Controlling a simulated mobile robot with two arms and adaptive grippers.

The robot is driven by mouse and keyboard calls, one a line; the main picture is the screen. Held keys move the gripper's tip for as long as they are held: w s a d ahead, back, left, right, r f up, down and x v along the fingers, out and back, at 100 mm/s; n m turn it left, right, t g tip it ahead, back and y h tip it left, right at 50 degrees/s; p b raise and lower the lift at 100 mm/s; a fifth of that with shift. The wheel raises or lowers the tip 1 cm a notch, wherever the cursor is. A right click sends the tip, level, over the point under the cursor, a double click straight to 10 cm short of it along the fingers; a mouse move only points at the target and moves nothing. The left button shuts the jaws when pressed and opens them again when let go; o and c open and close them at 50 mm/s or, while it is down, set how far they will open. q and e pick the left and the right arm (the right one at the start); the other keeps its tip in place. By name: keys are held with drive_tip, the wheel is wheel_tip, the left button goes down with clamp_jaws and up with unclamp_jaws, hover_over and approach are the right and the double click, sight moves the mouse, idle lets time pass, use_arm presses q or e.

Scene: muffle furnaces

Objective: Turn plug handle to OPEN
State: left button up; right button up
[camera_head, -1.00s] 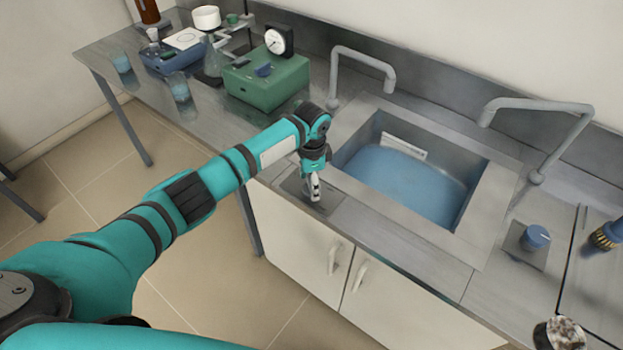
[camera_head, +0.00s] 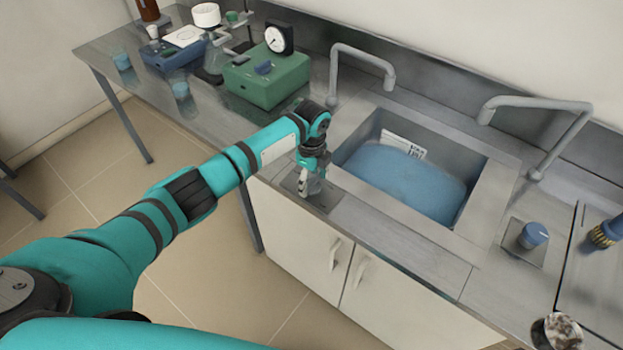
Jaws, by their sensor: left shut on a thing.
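My left gripper (camera_head: 303,188) points down over a small dark plate (camera_head: 322,201) on the counter, at the left front corner of the sink (camera_head: 345,205). It is shut on the plug handle there; the fingers hide most of the handle, and its exact angle cannot be read. The sink basin holds blue water (camera_head: 410,182), with a white label (camera_head: 403,144) on its back wall. My right gripper is not in view.
Two grey faucets (camera_head: 360,56) (camera_head: 540,103) rise behind the sink. A blue knob (camera_head: 534,234) sits on a plate to the right. A green box (camera_head: 268,82) and a dial gauge (camera_head: 279,38) stand on the counter at the back left. Cabinet doors (camera_head: 300,235) lie below.

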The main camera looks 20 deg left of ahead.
sight(312, 181)
use_arm(q)
drive_tip(key=shift+w+m, duration=0.1)
drive_tip(key=shift+m, duration=0.4)
drive_tip(key=o, duration=1.2)
drive_tip(key=shift+r, duration=0.15)
wheel_tip(312, 181, up, 12)
drive_tip(key=shift+f, duration=0.1)
